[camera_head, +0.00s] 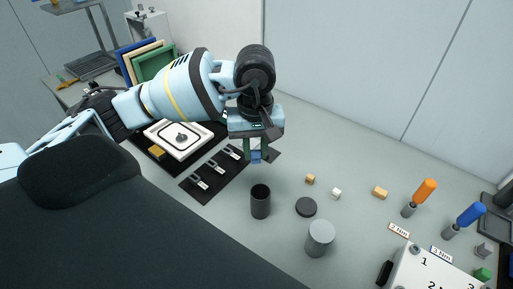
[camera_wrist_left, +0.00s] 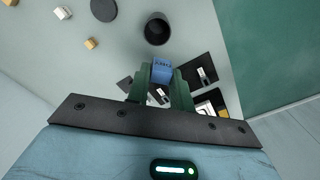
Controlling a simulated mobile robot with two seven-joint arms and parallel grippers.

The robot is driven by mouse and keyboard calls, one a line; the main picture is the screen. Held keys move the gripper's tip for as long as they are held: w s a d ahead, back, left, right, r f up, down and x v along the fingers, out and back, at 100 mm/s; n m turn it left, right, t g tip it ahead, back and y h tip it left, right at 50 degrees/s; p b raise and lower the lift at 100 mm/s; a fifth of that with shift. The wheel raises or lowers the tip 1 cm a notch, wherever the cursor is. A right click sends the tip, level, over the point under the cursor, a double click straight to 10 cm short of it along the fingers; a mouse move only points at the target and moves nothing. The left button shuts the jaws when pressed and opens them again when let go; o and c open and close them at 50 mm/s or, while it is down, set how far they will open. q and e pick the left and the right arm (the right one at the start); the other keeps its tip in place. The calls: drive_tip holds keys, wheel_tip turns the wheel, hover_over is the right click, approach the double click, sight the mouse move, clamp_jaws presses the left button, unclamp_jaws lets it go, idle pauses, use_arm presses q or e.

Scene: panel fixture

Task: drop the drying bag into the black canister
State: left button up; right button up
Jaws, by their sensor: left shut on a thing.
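The drying bag is a small blue block-shaped packet with printing, shown in the left wrist view (camera_wrist_left: 162,71) and in the head view (camera_head: 255,156). My left gripper (camera_head: 256,150) is shut on it, with its green fingers (camera_wrist_left: 161,84) on both sides. The black canister (camera_head: 261,203) stands upright and open on the table. The bag is held above the table, apart from the canister, behind it in the head view. The canister's dark mouth also shows in the left wrist view (camera_wrist_left: 157,29). My right gripper is not in view.
A black round disc (camera_head: 306,207) and a grey cylinder (camera_head: 320,240) are right of the canister. Small blocks (camera_head: 310,179) lie behind them. A black mat (camera_head: 206,184) with metal clips and a white tray (camera_head: 163,141) lie left. Orange (camera_head: 425,190) and blue (camera_head: 470,213) handled drivers stand right.

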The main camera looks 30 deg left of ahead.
use_arm(q)
wheel_tip(320, 180, down, 6)
drive_tip(key=shift+r+b, duration=0.1)
drive_tip(key=shift+b, duration=0.85)
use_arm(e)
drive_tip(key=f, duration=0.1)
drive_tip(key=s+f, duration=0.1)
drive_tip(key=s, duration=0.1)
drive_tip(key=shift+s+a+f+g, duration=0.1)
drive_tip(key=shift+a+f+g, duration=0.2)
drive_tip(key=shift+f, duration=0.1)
use_arm(q)
drive_tip(key=o, duration=1)
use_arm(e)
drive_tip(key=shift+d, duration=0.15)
use_arm(q)
drive_tip(key=shift+o, duration=0.2)
wheel_tip(320, 180, up, 7)
drive_tip(key=shift+r, duration=0.45)
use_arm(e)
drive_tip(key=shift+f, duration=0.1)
use_arm(q)
drive_tip(key=shift+s+f, duration=0.1)
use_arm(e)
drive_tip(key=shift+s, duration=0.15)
